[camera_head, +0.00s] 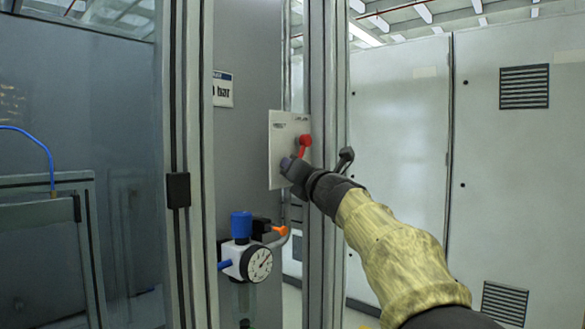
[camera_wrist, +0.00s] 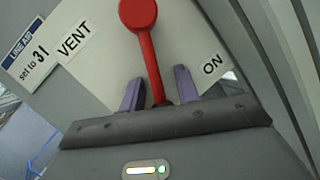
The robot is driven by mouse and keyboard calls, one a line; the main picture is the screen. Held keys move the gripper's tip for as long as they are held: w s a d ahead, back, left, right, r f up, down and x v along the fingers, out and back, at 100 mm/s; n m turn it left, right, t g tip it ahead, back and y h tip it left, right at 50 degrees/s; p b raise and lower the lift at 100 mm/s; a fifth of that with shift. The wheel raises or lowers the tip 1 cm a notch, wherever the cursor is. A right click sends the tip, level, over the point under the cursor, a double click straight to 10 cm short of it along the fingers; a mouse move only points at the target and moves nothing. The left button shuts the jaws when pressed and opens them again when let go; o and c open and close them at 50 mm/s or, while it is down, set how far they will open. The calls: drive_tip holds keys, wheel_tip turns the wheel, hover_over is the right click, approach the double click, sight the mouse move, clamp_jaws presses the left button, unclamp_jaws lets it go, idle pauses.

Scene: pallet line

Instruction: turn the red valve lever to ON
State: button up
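The red valve lever (camera_head: 303,148) is on a pale plate (camera_head: 285,125) fixed to the grey panel. In the wrist view the lever (camera_wrist: 147,60) runs up from between my fingers to a round knob at the top edge, leaning slightly left. The VENT label (camera_wrist: 74,42) is left of the lever and the ON label (camera_wrist: 211,66) is right of it. My gripper (camera_wrist: 159,92) is open, with one purple finger on each side of the lever's lower part. Gaps show on both sides, though depth is unclear. In the head view my gripper (camera_head: 290,166) is just below the lever.
A pressure gauge unit (camera_head: 258,263) with a blue knob (camera_head: 241,225) and an orange part is below the plate. Metal frame posts (camera_head: 320,90) stand close to my arm. A "LINE AIR set to 31" label (camera_wrist: 28,50) is at the left. Grey cabinets (camera_head: 400,150) stand behind.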

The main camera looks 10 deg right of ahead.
drive_tip(key=shift+s, duration=0.1)
drive_tip(key=b+v, duration=0.3)
drive_tip(key=v, duration=1.4)
drive_tip(key=shift+d+f, duration=0.1)
